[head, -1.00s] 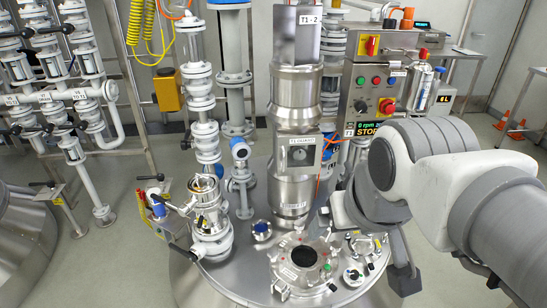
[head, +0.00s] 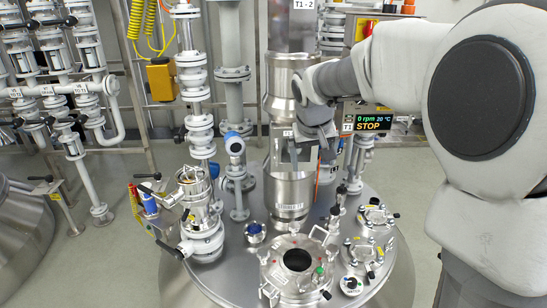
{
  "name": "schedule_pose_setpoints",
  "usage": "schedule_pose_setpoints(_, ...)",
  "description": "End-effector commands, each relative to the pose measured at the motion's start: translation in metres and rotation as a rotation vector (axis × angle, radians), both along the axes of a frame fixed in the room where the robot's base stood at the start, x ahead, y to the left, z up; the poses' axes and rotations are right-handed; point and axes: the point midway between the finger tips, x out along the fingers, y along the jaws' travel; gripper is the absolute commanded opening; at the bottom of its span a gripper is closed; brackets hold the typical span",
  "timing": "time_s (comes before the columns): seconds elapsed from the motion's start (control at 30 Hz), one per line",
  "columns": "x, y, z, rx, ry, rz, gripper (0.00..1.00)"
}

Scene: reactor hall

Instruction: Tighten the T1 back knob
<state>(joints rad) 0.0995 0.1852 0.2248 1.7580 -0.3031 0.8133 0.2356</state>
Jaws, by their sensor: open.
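T1 is the steel vessel with a wide round top (head: 225,268). A round port (head: 298,259) with a dark opening sits at the front of the top, ringed by clamps and small knobs. Small dark knobs (head: 341,189) show behind and right of it; I cannot tell for sure which is the back knob. My gripper (head: 308,158) points down in front of the steel column, above the back of the vessel top. Its fingers are apart, with no held object visible. It appears clear of the knobs, though its exact distance is hard to judge.
The steel column (head: 291,195) stands close behind my gripper. White piping (head: 201,130) and a blue-capped fitting (head: 236,146) stand left of it. Smaller clamped ports (head: 377,215) lie at right. A control panel (head: 371,124) reads STOP.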

Motion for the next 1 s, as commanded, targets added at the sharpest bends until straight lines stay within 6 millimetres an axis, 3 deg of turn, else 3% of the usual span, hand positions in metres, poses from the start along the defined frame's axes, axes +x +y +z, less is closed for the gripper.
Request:
schedule_pose_setpoints(0.03, 0.015, 0.001, -0.022, 0.004, 0.006, 0.001, 0.94)
schedule_pose_setpoints(0.3, 0.086, 0.006, -0.104, 0.037, 0.015, -0.01, 0.94)
schedule_pose_setpoints(0.6, 0.151, 0.006, -0.213, 0.095, 0.023, -0.045, 0.94)
schedule_pose_setpoints(0.8, 0.179, 0.003, -0.273, 0.131, 0.023, -0.078, 0.94)
schedule_pose_setpoints(1.0, 0.19, 0.0, -0.301, 0.149, 0.024, -0.097, 0.94)
